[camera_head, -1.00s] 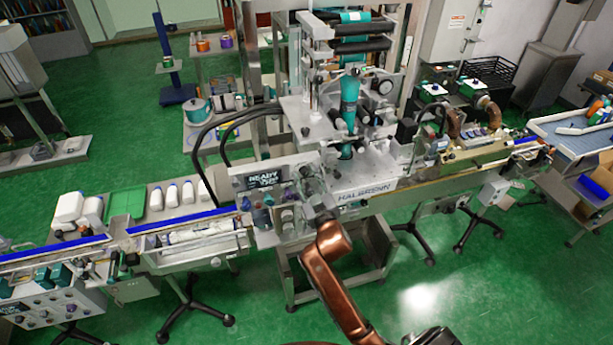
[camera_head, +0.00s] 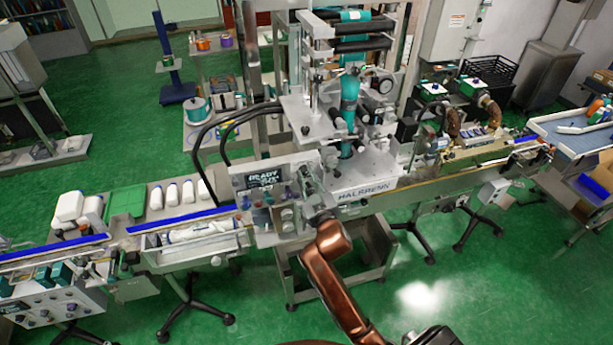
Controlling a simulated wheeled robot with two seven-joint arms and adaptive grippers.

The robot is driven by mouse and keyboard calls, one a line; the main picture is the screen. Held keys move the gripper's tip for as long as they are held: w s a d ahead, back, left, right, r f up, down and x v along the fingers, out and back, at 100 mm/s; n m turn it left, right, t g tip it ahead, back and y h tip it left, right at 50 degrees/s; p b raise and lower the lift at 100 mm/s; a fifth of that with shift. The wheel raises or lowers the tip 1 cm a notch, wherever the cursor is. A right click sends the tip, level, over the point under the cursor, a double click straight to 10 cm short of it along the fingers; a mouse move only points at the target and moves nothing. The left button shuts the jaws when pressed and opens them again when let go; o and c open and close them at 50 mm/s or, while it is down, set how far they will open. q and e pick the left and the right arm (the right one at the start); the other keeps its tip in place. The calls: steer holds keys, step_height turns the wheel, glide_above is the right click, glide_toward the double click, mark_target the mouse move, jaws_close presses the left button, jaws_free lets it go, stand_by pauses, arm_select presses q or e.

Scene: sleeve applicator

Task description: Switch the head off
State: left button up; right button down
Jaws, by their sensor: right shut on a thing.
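The sleeve applicator head (camera_head: 348,115) stands in the middle, with a teal sleeve running down through it. Its control panel (camera_head: 240,185) faces me at the lower left of the head. Several small knobs and buttons sit on the panel. My right gripper (camera_head: 306,183) is at the right part of the panel, shut on a small control there. The gripper hides that control, so its setting cannot be seen. My left gripper is out of view.
A conveyor (camera_head: 440,182) runs along the machine's front. White bottles (camera_head: 172,194) and a green tray (camera_head: 124,202) stand on the table at left. Black hoses (camera_head: 203,140) arch left of the head.

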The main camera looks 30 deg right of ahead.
steer(key=n+p, duration=0.2)
steer(key=n, duration=0.1)
steer(key=shift+r+n, duration=0.1)
steer(key=shift+n, duration=0.3)
steer(key=n+p, duration=0.2)
steer(key=n, duration=0.3)
steer(key=shift+p, duration=0.3)
steer(key=n, duration=0.8)
steer(key=shift+n, duration=0.4)
steer(key=c, duration=1.8)
jaws_free()
steer(key=shift+o, duration=0.2)
